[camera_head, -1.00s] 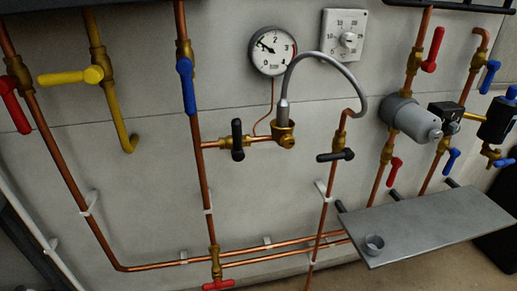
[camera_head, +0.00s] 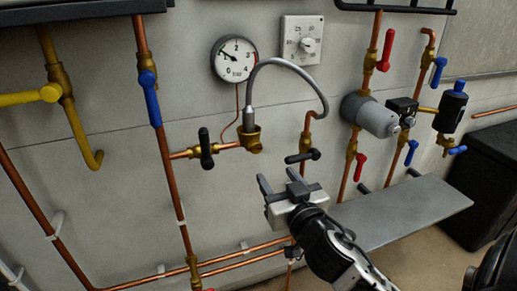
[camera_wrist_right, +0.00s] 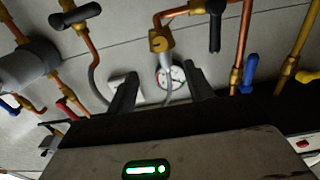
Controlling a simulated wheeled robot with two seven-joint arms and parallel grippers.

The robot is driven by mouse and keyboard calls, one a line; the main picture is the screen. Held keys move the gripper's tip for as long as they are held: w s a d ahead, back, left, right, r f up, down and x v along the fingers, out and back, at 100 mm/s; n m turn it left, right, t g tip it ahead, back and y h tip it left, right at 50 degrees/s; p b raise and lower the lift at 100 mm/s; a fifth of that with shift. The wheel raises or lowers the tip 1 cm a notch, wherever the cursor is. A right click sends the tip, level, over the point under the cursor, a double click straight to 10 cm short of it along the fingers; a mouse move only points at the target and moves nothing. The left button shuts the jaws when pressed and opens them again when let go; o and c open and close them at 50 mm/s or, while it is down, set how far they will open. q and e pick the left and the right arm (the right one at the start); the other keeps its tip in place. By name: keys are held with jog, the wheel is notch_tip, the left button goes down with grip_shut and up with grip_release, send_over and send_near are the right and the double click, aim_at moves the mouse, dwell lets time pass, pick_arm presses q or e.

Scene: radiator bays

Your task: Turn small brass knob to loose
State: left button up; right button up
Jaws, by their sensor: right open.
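A small brass fitting with a round, knob-like end (camera_head: 256,147) sits at the foot of the grey hose, on the short copper branch. It also shows in the right wrist view (camera_wrist_right: 161,41). I cannot tell for sure that this round end is the small brass knob. My right gripper (camera_head: 279,181) is open and empty, below and a little right of that fitting and apart from it. Its two dark fingers (camera_wrist_right: 161,86) frame the gauge and hose in the right wrist view. My left gripper is not in view.
A black lever (camera_head: 206,148) is left of the fitting, another (camera_head: 302,156) right of it. The grey hose (camera_head: 290,66) arches above, by the gauge (camera_head: 234,59) and dial plate (camera_head: 302,40). A grey shelf (camera_head: 425,208) stands out at right behind my arm.

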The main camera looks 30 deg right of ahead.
aim_at(257, 149)
jog(key=p+x, duration=0.2)
jog(key=x, duration=0.9)
jog(key=shift+w, duration=0.4)
jog(key=shift+c, duration=0.3)
jog(key=c, duration=0.9)
